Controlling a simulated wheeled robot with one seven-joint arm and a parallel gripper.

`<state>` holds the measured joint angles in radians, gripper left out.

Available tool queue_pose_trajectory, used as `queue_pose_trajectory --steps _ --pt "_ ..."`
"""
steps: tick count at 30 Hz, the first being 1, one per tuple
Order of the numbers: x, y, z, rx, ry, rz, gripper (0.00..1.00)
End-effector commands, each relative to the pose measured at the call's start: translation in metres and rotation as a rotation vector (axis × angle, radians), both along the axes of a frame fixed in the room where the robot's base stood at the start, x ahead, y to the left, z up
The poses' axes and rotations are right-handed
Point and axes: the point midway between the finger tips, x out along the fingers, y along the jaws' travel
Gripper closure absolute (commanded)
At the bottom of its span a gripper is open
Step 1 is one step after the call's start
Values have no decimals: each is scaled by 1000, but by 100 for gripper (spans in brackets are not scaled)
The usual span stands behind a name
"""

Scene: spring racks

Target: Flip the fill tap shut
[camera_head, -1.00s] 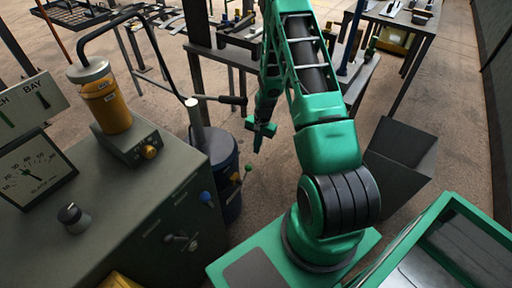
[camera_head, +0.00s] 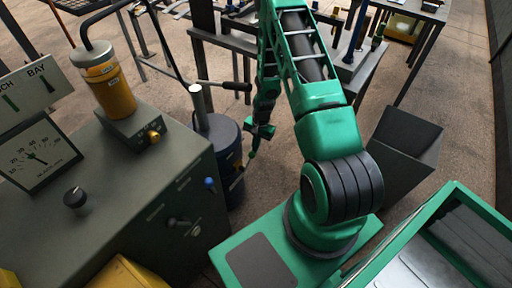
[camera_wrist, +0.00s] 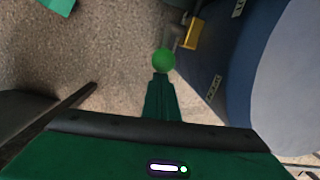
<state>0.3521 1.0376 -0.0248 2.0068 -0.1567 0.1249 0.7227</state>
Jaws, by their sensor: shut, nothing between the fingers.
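The tap shows in the wrist view as a brass-yellow body (camera_wrist: 192,33) on the side of a blue drum (camera_wrist: 275,75), with a grey stem and a green ball (camera_wrist: 163,61) at its lever end. In the head view the drum (camera_head: 228,190) stands beside the grey cabinet, and the tap is small and partly hidden by my gripper. My gripper (camera_head: 250,157) is shut and empty, pointing down beside the drum. In the wrist view its fingertips (camera_wrist: 161,77) are right at the green ball; I cannot tell whether they touch it.
A black-handled pump lever (camera_head: 224,86) reaches out above the drum. Benches stand behind.

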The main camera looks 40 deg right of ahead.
Motion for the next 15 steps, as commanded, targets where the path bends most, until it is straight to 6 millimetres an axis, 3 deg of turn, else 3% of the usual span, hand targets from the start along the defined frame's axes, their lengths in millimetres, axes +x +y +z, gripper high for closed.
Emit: queue_pose_trajectory --steps 15 --pt "-1 2 5 0 -1 -2 100"
